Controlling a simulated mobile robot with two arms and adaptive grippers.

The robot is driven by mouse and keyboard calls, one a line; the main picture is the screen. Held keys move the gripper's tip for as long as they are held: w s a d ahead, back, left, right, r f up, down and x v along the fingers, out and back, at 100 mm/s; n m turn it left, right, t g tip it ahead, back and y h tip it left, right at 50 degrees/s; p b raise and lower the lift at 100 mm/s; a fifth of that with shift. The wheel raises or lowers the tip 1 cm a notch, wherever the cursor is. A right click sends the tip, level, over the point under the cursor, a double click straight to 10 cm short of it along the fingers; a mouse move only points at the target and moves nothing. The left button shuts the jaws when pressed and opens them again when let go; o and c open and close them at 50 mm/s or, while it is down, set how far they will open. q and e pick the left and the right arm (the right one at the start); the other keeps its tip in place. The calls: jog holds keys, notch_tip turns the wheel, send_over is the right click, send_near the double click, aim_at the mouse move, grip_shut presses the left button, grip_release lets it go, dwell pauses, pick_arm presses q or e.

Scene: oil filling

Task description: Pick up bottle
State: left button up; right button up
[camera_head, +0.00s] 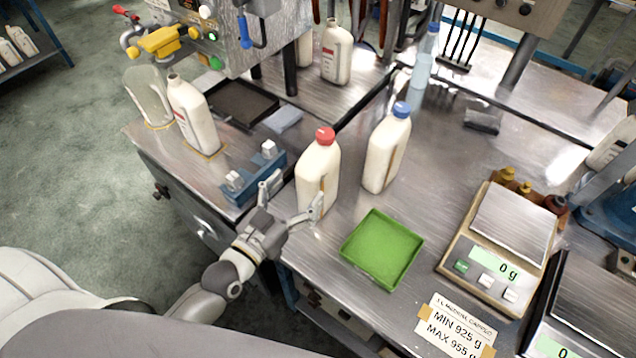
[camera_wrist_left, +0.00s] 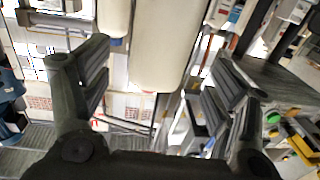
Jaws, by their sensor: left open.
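A cream bottle with a red cap (camera_head: 317,172) stands upright on the metal table. A similar bottle with a blue cap (camera_head: 385,155) stands to its right. My left gripper (camera_head: 296,192) is open at the near side of the red-capped bottle, with its fingers spread toward the bottle's lower body. In the left wrist view, a cream bottle body (camera_wrist_left: 165,45) shows ahead between the two open fingers (camera_wrist_left: 165,95), and nothing is gripped. Whether a finger touches the bottle I cannot tell. My right gripper is not in view.
A green tray (camera_head: 382,248) lies right of my gripper. A scale (camera_head: 500,250) reading 0 g stands further right. A blue fixture (camera_head: 252,178) stands left of the red-capped bottle. An open bottle (camera_head: 193,115) and the filling machine are at the back left.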

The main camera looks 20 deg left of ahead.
aim_at(318, 166)
pick_arm(q)
jog(key=x, duration=0.3)
jog(key=p+x, duration=0.2)
jog(key=x, duration=0.2)
jog(key=shift+w+d, duration=0.15)
jog(key=shift+w, duration=0.1)
jog(key=shift+w+d, duration=0.1)
jog(key=shift+w, duration=0.25)
jog(key=shift+s, duration=0.1)
jog(key=shift+c, duration=1.4)
grip_shut()
jog(key=shift+r, duration=0.15)
